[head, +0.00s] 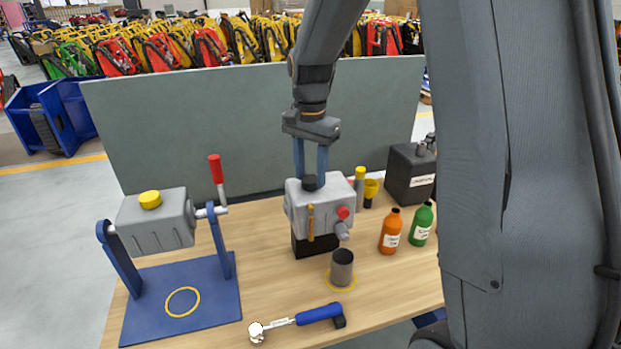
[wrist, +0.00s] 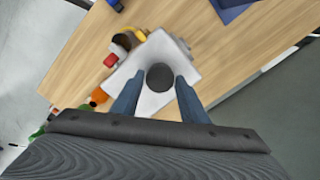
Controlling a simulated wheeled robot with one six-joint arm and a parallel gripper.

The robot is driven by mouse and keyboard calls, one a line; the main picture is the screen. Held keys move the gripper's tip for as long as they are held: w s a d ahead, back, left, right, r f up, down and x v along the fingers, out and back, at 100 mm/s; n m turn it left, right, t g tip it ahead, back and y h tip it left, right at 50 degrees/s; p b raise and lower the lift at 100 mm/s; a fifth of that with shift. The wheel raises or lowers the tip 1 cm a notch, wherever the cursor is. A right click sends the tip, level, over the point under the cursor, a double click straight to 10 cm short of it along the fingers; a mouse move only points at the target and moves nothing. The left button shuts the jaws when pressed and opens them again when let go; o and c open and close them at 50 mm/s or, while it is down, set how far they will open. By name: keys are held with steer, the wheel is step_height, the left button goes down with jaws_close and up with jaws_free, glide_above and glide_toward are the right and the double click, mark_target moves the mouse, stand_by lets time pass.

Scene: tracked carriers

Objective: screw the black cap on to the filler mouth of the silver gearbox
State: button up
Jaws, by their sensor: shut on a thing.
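The silver gearbox (head: 325,207) stands on a black block (head: 314,246) in the middle of the bench. The black cap (head: 311,182) is at the top of the gearbox, over the place of its filler mouth. My gripper (head: 310,176) points straight down with its two blue fingers shut on the cap. In the wrist view the cap (wrist: 160,77) shows as a dark disc between the fingertips (wrist: 156,84), above the pale gearbox top (wrist: 153,103). The filler mouth is hidden under the cap. I cannot tell whether the cap touches it or how far it is threaded.
A grey gearbox with a yellow cap (head: 150,200) hangs in a blue stand (head: 180,300) at left. Orange (head: 391,232) and green (head: 422,224) bottles and a dark can (head: 408,176) stand at right.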

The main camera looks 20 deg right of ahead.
steer(key=m+p, duration=0.1)
steer(key=m, duration=0.4)
steer(key=shift+m+p, duration=0.3)
steer(key=m+p, duration=0.1)
steer(key=m, duration=0.4)
steer(key=shift+p, duration=0.35)
steer(key=m, duration=0.4)
steer(key=shift+m, duration=0.3)
steer(key=m, duration=0.4)
steer(key=shift+m, duration=0.4)
